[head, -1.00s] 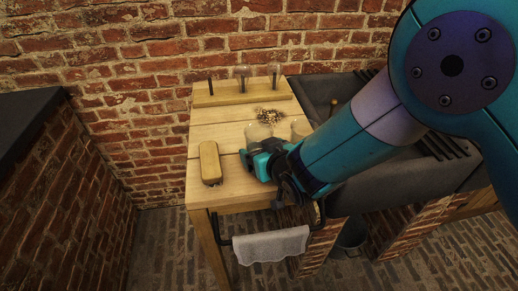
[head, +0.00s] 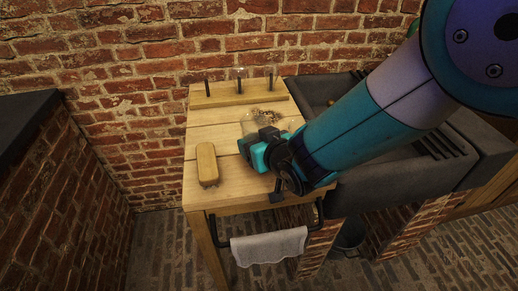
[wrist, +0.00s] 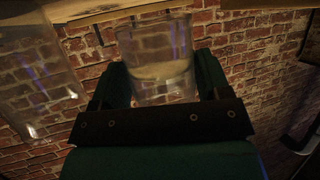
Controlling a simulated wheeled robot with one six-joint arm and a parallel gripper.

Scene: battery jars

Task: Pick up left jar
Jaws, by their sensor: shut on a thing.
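The left jar, of clear glass, is between the fingers of my gripper (head: 262,136). In the wrist view the left jar (wrist: 158,60) sits upright in the picture between both green fingers, with something pale in it. In the head view the left jar (head: 249,124) is mostly behind my gripper. My gripper is shut on it, over the wooden table. Whether the jar's base touches the table is hidden. A second glass jar (wrist: 35,75) is apart from the fingers at the left of the wrist view.
A wooden block-like brush (head: 207,164) lies on the table (head: 222,142) left of my gripper. A wooden rack (head: 238,94) with dark pegs stands at the back. A dark sink (head: 400,165) is at the right. A grey towel (head: 268,246) hangs in front.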

